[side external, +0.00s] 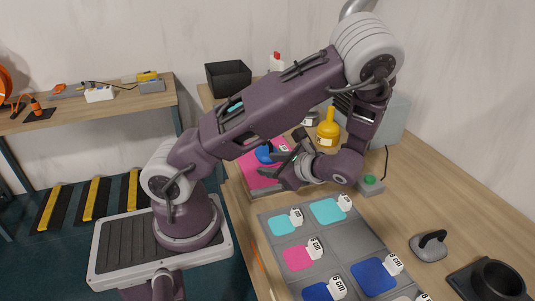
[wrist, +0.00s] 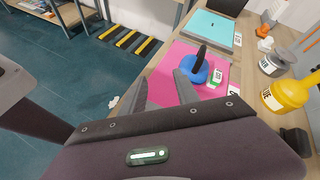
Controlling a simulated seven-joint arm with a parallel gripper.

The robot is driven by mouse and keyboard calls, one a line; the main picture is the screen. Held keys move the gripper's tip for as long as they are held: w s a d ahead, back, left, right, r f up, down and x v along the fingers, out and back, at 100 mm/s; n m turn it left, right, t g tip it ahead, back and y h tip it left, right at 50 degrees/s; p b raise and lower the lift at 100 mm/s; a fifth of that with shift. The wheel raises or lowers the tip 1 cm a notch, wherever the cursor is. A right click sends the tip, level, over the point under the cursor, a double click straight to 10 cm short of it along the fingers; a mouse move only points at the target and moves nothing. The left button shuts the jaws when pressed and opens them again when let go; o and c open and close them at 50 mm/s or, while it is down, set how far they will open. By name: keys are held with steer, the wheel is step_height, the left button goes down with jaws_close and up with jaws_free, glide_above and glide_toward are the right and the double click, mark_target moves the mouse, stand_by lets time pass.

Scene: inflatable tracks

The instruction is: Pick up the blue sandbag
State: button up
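A round blue object with an upright black handle or strap, which appears to be the blue sandbag (wrist: 196,73), rests on a pink pad (wrist: 174,58). In the side view the blue sandbag (side external: 264,153) shows beside my gripper, partly covered by it, on the pink pad (side external: 262,178). My gripper (wrist: 161,78) is open and empty in the wrist view. The sandbag lies ahead and to the right, just beyond the right finger. In the side view my gripper (side external: 277,161) hangs at the pad's right side.
A yellow bottle-shaped weight (side external: 328,129) and a grey weight (wrist: 271,64) stand nearby. A turquoise pad (wrist: 213,29) lies beyond the pink one. A grey board with coloured, labelled squares (side external: 302,232) is in front. A green-button box (side external: 370,184) sits right of my gripper.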

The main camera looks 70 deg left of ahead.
mark_target(271, 145)
steer(key=w+a+m+t+y, duration=0.1)
steer(key=a+m+y, duration=0.1)
steer(key=w+a+f+m+t+y, duration=0.1)
steer(key=a+m+y, duration=0.1)
steer(key=m, duration=0.1)
steer(key=w+a+f+m+t+y, duration=0.1)
steer(key=a+m+y, duration=0.1)
steer(key=shift+w+a+f+m, duration=0.1)
steer(key=shift+w+a+m, duration=0.2)
steer(key=shift+w+m, duration=0.1)
steer(key=a, duration=0.7)
steer(key=shift+a, duration=0.1)
jaws_close()
steer(key=shift+r, duration=0.2)
